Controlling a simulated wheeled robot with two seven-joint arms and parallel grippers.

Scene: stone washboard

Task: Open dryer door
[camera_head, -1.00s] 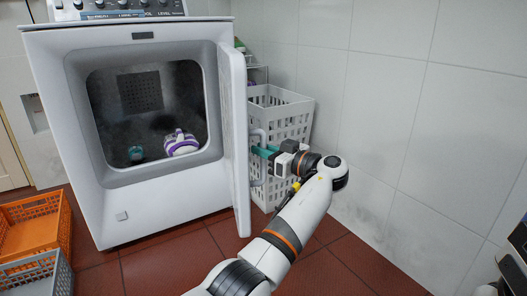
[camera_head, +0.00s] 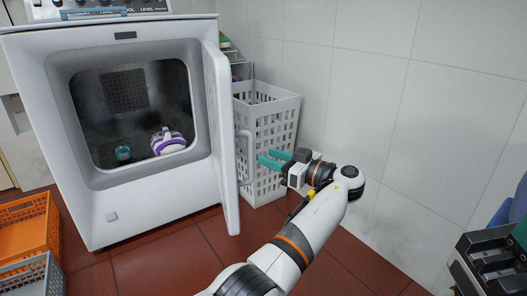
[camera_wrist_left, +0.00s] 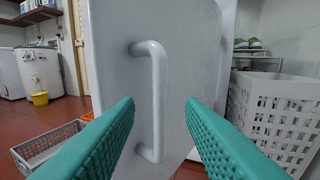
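The white dryer (camera_head: 130,205) stands at the left with its front opening uncovered. Its door (camera_head: 222,135) stands swung out on the right side of the opening, roughly edge-on to the head camera. The door's handle (camera_head: 244,158) is a pale vertical bar on its outer face; it also shows in the left wrist view (camera_wrist_left: 159,100). My left gripper (camera_head: 263,157) is open and empty, just right of the handle and apart from it. In the left wrist view its green fingers (camera_wrist_left: 160,108) are spread to either side of the handle, which lies beyond them. My right gripper does not show.
A white slotted basket (camera_head: 262,115) stands behind my left gripper, close to the tiled wall (camera_head: 400,110). Inside the drum are a purple-and-white item (camera_head: 168,143) and a teal item (camera_head: 123,153). Orange (camera_head: 28,228) and grey (camera_head: 30,276) crates lie at left.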

